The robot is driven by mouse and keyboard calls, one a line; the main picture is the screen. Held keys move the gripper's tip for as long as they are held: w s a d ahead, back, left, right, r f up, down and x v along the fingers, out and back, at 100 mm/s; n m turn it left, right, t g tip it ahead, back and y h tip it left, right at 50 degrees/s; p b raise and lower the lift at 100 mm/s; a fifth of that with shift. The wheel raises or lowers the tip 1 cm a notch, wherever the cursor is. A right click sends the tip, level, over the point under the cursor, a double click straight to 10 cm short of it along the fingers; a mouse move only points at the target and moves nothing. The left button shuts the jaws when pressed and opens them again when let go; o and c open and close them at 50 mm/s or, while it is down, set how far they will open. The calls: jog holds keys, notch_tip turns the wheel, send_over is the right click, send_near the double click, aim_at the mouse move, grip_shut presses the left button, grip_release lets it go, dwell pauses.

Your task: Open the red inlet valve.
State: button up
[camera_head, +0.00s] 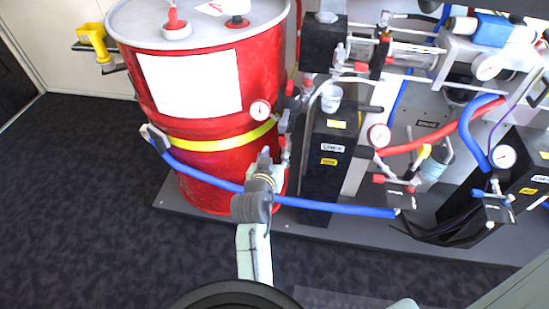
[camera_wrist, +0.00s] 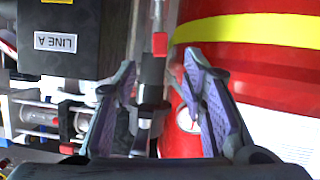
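In the wrist view, a small red piece (camera_wrist: 160,43) sits on a vertical silver pipe with a dark fitting (camera_wrist: 152,72) beside the red drum; it may be the inlet valve's handle, but I cannot be sure. My gripper (camera_wrist: 162,66) is open, with its two purple-padded fingers on either side of the fitting line. Whether a finger touches it I cannot tell. In the head view, my gripper (camera_head: 265,160) is in front of the drum's lower right side, near the vertical fittings (camera_head: 285,125). My wrist hides part of that area.
The red drum (camera_head: 205,172) with a yellow band stands left, with a gauge (camera_head: 260,110) at its side. A black LINE A box (camera_head: 330,175) is close on the right. A blue hose (camera_head: 335,207) crosses near my wrist. Dark floor (camera_head: 90,200) lies open at left.

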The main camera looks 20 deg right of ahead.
aim_at(284, 149)
jog(key=shift+s+a+r, duration=0.15)
jog(key=shift+s+a, duration=0.1)
jog(key=shift+s, duration=0.1)
jog(key=shift+c, duration=0.3)
